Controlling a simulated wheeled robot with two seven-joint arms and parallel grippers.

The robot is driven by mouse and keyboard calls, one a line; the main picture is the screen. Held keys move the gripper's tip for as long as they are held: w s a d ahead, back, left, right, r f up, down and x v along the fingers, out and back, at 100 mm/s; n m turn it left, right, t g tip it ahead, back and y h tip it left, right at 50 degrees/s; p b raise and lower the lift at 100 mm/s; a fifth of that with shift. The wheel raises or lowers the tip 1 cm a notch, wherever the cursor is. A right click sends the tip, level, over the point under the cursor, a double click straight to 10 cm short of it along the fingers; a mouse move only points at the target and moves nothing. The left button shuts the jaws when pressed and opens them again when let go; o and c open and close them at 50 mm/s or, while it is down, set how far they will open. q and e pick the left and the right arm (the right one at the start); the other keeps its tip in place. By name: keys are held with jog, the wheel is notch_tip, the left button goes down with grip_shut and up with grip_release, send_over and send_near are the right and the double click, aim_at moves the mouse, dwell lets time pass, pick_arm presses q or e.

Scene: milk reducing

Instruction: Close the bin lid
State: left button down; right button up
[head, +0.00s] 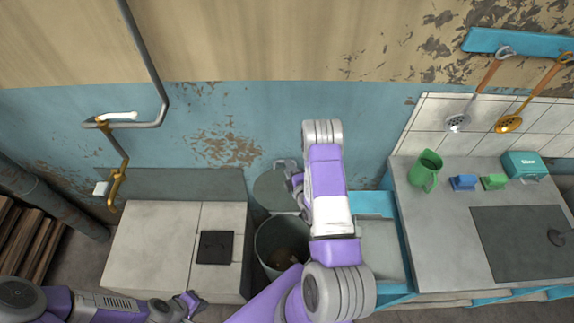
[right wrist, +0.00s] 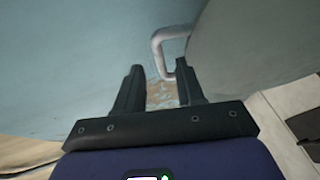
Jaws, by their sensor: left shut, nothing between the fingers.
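The bin (head: 268,255) stands on the floor in the head view, with its mouth open and some brown contents inside. Its round grey lid (head: 270,190) is raised against the blue wall behind it. The lid's handle (head: 282,163) shows at its top, and in the right wrist view the handle (right wrist: 160,45) is just ahead of my right fingertips. My right gripper (right wrist: 160,78) is open and empty beside the lid (right wrist: 255,50), near the wall; in the head view my arm partly hides it. My left gripper (head: 191,301) is shut and empty, low at the left.
A pale cabinet (head: 150,245) with a black plate (head: 215,247) stands left of the bin. A counter (head: 435,225) with a green mug (head: 426,168) and a sink unit is on the right. A pipe (head: 150,60) runs down the wall.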

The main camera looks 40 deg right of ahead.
jog(key=shift+x, duration=1.3)
jog(key=shift+a, duration=0.1)
grip_shut()
